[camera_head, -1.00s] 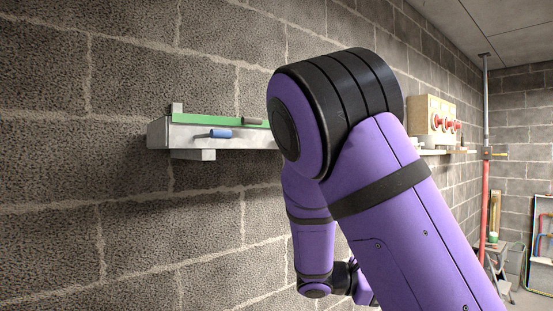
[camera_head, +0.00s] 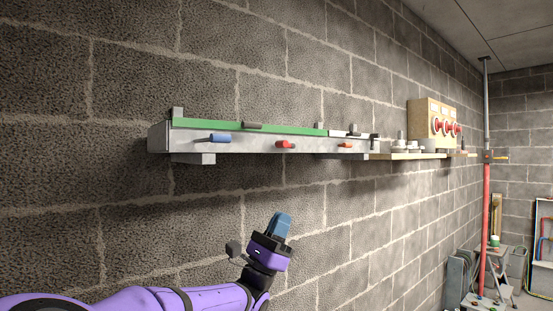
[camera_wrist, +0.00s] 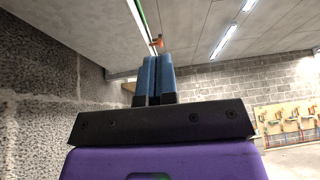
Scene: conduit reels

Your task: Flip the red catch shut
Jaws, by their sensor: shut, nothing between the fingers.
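The red catch (camera_head: 285,144) is on the front face of a long grey wall-mounted trunking (camera_head: 260,143), between a blue catch (camera_head: 219,137) and a small orange catch (camera_head: 345,145). It is too small to tell its exact position. My gripper (camera_head: 281,219) is below the trunking, pointing up, clearly apart from the red catch. Its blue fingers are shut and empty. In the wrist view my gripper (camera_wrist: 156,60) has its fingers side by side, and a small orange-red piece shows just beyond the tips; I cannot tell which catch it is.
A green lid strip (camera_head: 240,127) runs along the trunking's top, with a white strip (camera_head: 350,134) to its right. Further right are a shelf (camera_head: 405,156) and a wooden box with red knobs (camera_head: 435,118). A red-and-grey post (camera_head: 486,200) stands at right. Space before the wall is free.

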